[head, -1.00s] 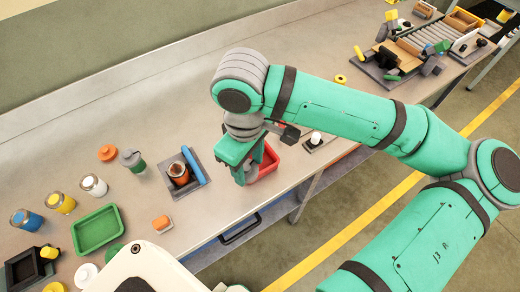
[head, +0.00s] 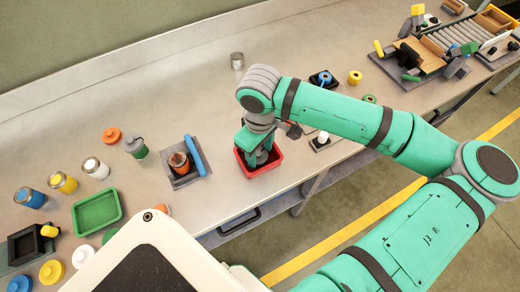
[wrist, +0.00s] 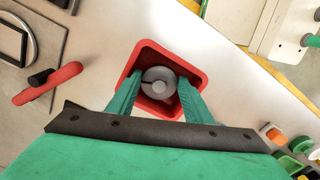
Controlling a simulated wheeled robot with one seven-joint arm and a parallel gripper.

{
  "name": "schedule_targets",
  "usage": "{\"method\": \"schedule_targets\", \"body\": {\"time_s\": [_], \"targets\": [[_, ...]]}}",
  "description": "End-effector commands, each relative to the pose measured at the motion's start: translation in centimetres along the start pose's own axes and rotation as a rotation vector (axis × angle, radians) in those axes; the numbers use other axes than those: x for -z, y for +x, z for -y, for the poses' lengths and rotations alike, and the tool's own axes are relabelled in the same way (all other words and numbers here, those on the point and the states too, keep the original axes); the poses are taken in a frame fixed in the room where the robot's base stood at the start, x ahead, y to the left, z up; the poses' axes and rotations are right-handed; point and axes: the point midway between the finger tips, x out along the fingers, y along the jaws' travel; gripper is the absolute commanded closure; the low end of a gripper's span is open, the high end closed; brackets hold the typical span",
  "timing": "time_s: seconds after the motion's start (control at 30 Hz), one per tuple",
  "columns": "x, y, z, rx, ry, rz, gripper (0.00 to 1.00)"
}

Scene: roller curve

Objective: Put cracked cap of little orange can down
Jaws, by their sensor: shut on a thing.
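My gripper (head: 259,158) points down over the red tray (head: 265,172) near the front edge of the bench. In the wrist view, its fingers (wrist: 157,88) are shut on a round grey cap (wrist: 158,80) with a dark crack line on its left side. The cap lies within the outline of the red tray (wrist: 143,46); whether it touches the tray floor cannot be told. In the head view the cap is hidden by the gripper. The little orange can (head: 178,160) stands on a grey fixture left of the tray.
A blue bar (head: 195,155) lies beside the orange can. A green can (head: 135,147), a green tray (head: 97,210) and several colored cans and lids are at the left. A small black fixture with a white top (head: 322,138) stands right of the red tray.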

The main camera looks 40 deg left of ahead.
Motion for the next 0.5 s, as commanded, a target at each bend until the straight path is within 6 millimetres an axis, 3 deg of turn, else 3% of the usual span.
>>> {"method": "schedule_targets", "body": {"time_s": [0.5], "targets": [[-0.03, 0.7, 0.02, 0.001, 0.0, 0.0, 0.81]]}}
